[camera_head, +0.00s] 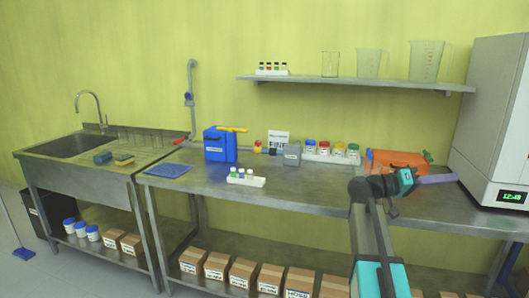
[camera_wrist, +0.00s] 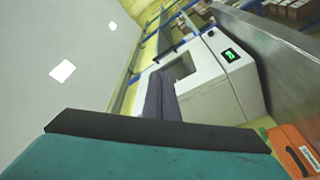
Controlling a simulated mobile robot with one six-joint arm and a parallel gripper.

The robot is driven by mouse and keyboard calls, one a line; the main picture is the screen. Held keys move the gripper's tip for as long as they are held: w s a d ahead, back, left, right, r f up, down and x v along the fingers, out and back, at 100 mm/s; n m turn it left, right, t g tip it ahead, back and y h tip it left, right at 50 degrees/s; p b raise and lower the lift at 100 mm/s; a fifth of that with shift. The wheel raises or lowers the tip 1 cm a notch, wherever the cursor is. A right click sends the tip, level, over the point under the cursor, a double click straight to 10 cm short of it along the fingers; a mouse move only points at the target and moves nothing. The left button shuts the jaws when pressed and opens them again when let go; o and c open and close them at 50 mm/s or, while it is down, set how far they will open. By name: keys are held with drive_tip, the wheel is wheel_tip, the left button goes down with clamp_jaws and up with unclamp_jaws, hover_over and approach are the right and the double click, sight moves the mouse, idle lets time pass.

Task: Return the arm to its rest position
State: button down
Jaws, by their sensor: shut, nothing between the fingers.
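My arm (camera_head: 372,235) rises at the right of the bench in the head view, with a teal wrist part at its upper end. My gripper (camera_head: 455,178) points right, above the bench top, toward the white machine. Its grey fingers are shut and hold nothing. In the wrist view the grey fingers (camera_wrist: 160,95) stand in front of the white machine (camera_wrist: 215,80), whose display glows green. I cannot tell how far the fingertips are from it.
The white machine (camera_head: 495,130) stands at the bench's right end. An orange case (camera_head: 395,158) lies behind my gripper. A shelf (camera_head: 350,84) with beakers hangs above. A blue container (camera_head: 218,146) and a small white rack (camera_head: 246,180) stand left. The front middle bench top (camera_head: 305,188) is clear.

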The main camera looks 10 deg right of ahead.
drive_tip(key=w+a+f+n+t+y, duration=0.1)
drive_tip(key=a+f+n+t+y, duration=0.3)
drive_tip(key=f, duration=1.4)
drive_tip(key=a+f+n+g, duration=0.1)
drive_tip(key=a+f+n, duration=0.3)
drive_tip(key=f, duration=1.5)
drive_tip(key=s+a+f+y, duration=0.1)
drive_tip(key=s+a+f, duration=0.15)
drive_tip(key=f, duration=0.35)
drive_tip(key=s+a+f+y, duration=0.1)
drive_tip(key=s+a+f, duration=0.15)
drive_tip(key=f, duration=0.35)
drive_tip(key=s+a+f+n+g+y, duration=0.15)
drive_tip(key=s+a+f+y, duration=0.25)
drive_tip(key=s+a+f, duration=0.6)
drive_tip(key=s+a+f+n+g+y, duration=0.1)
drive_tip(key=s+a+f+g+y, duration=0.15)
drive_tip(key=s+a+f, duration=0.65)
drive_tip(key=s+a+f+y, duration=0.7)
drive_tip(key=s+a+f, duration=0.1)
drive_tip(key=s+a, duration=0.1)
drive_tip(key=shift+a+n+g+p, duration=0.2)
drive_tip(key=shift+n+g+p, duration=0.15)
drive_tip(key=shift+p, duration=0.1)
drive_tip(key=shift+s, duration=0.1)
